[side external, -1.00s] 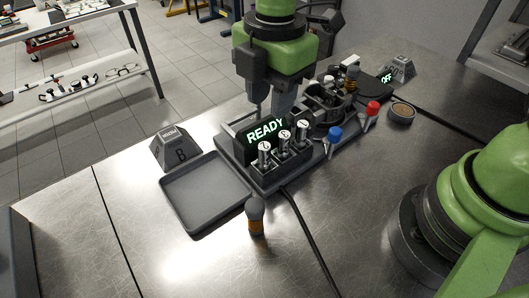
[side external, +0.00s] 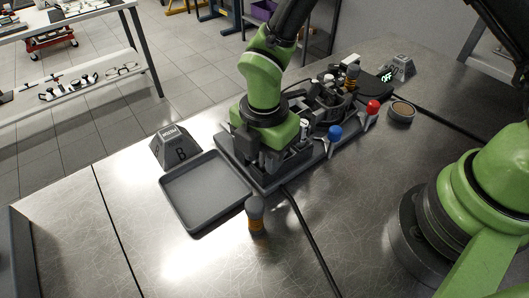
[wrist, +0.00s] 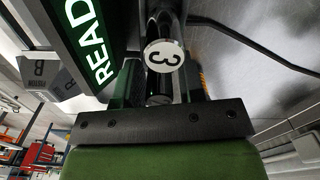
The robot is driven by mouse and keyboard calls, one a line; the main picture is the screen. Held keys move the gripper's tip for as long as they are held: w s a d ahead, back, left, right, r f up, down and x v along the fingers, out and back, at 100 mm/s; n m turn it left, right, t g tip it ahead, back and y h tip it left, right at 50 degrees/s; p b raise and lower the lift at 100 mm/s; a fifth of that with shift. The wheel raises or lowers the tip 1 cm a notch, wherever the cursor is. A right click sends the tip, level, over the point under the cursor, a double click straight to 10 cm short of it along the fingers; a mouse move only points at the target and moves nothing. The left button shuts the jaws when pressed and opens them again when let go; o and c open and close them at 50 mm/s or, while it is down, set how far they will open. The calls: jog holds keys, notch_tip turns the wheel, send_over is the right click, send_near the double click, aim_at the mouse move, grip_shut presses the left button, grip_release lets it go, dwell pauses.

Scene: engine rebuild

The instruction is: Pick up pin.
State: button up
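A dark pin with a white top marked 3 (wrist: 163,55) stands upright between the fingers of my gripper (wrist: 162,75) in the wrist view. My gripper seems open, with one finger on each side of the pin; whether either finger touches it is not clear. In the side view, my gripper (side external: 262,155) is down over the near end of the pin rack (side external: 262,182) and hides most of the pins.
An empty grey tray (side external: 205,192) lies left of the rack. A block marked B (side external: 175,147) stands behind it. An orange-and-dark piece (side external: 256,216) stands in front. Blue (side external: 335,132) and red (side external: 373,106) knobs are at right.

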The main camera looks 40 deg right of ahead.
jog(key=shift+c, duration=0.3)
grip_shut()
jog(key=shift+r, duration=0.1)
